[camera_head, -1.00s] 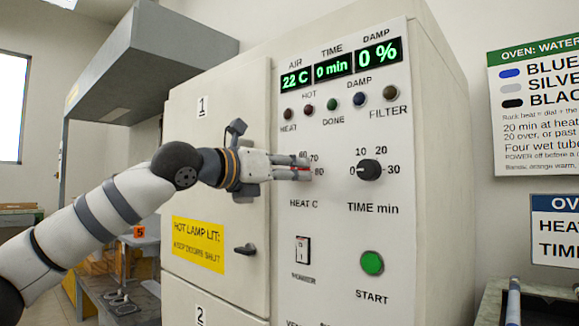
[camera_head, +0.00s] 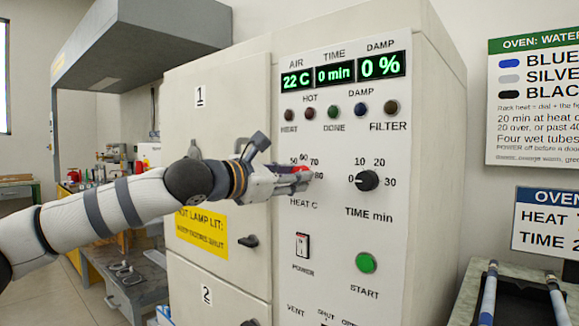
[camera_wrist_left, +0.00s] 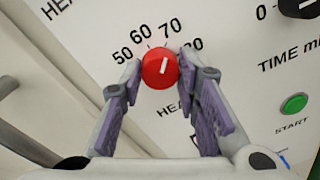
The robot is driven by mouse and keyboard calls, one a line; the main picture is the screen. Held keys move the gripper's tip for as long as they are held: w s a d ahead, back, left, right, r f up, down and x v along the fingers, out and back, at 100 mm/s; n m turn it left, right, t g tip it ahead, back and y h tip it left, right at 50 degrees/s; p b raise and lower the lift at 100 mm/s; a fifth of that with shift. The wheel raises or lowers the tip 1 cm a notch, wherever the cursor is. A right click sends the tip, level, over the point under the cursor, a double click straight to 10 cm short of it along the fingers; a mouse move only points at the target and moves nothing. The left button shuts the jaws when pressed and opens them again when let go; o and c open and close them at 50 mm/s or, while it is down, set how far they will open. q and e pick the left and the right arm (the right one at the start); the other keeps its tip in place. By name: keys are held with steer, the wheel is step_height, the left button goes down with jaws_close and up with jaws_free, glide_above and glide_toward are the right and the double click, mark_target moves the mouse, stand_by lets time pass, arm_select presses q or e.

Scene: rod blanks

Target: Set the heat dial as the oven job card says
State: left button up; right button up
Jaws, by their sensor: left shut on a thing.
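The red heat dial (camera_head: 300,169) is on the white oven panel, under the 50 to 80 scale and above "HEAT C". The fingers (camera_wrist_left: 161,66) hide part of the lettering. The oven job card (camera_head: 545,222) at the right reads "HEAT" and "TIME 2", cut off by the frame edge. My right gripper is not in view.
The black time dial (camera_head: 367,180) points at about 0. Below are the power switch (camera_head: 302,245) and green start button (camera_head: 365,262). The display (camera_head: 342,73) reads 22 C, 0 min, 0 %. A door handle (camera_head: 248,241) juts out below my left arm.

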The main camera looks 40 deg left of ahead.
arm_select(q)
steer(key=shift+r, duration=0.1)
stand_by(0.4)
steer(key=o, duration=1.2)
steer(key=shift+c, duration=0.2)
steer(key=s+a, duration=0.1)
steer(key=s, duration=1.1)
steer(key=shift+a+r, duration=0.2)
